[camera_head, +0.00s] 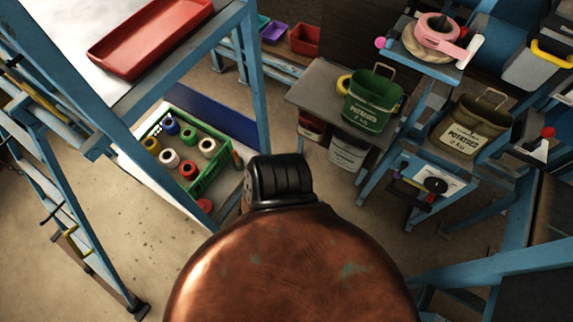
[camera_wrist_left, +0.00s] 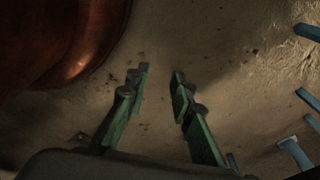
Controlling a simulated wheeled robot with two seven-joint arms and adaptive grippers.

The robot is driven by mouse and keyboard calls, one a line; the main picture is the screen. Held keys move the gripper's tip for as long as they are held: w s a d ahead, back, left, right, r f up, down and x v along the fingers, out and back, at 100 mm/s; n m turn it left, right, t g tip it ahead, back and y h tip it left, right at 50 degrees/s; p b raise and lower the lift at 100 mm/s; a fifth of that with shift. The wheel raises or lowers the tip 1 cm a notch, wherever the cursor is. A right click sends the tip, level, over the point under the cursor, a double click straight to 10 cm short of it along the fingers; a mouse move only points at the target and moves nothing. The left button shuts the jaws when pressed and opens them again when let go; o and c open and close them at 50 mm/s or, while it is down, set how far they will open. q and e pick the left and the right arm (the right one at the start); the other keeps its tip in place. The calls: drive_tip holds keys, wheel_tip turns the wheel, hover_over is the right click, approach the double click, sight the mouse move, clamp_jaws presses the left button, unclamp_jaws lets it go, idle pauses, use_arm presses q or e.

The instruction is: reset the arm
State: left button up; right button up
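My left gripper (camera_wrist_left: 159,77) shows only in the left wrist view. Its two green-padded fingers stand apart with bare floor visible between them, and nothing is between the tips. The floor (camera_wrist_left: 225,65) lies beyond the fingers. A rounded copper part of my own body fills the upper left of that view. In the head view, my copper body fills the bottom middle, and neither gripper shows. My right gripper is in neither view.
A green potato sack (camera_head: 372,98) stands on a grey table (camera_head: 318,98). An olive potato sack (camera_head: 474,127) stands on a blue stand at right. A green crate (camera_head: 212,172) of spools sits at left, below a red tray (camera_head: 150,38). Open floor (camera_head: 140,215) lies at left.

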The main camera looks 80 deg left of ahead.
use_arm(q)
drive_tip(key=s, duration=0.4)
drive_tip(key=shift+s+a+f, duration=0.15)
drive_tip(key=shift+s+f, duration=0.05)
drive_tip(key=shift+f, duration=0.1)
